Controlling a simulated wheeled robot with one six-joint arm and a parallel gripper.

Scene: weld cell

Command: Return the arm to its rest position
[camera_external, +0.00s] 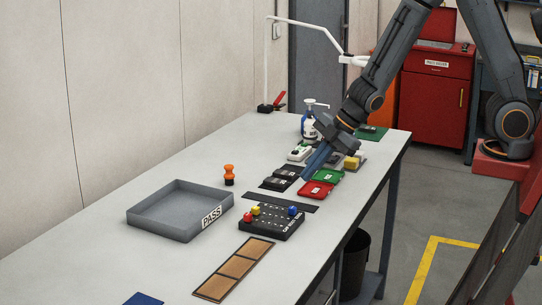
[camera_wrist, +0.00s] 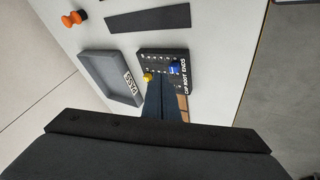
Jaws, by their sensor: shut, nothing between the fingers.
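My gripper (camera_external: 308,176) is shut and empty. In the external view my arm reaches down from the upper right, and the blue-grey fingers hang over the far half of the white table (camera_external: 110,262), close to the small dark, red and green items. In the wrist view the closed fingers (camera_wrist: 161,85) point toward the black peg block (camera_wrist: 184,58), which carries yellow and blue knobs. The same block (camera_external: 272,226) shows in the external view, nearer the camera than the fingers. I cannot tell whether the fingertips touch anything.
A grey PASS tray (camera_external: 160,227) and an orange knob (camera_external: 229,174) stand left of the block. A white bottle (camera_external: 308,122), a red case (camera_external: 316,189) and a green case (camera_external: 328,176) are around my gripper. A white lamp arm (camera_external: 318,33) rises behind.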

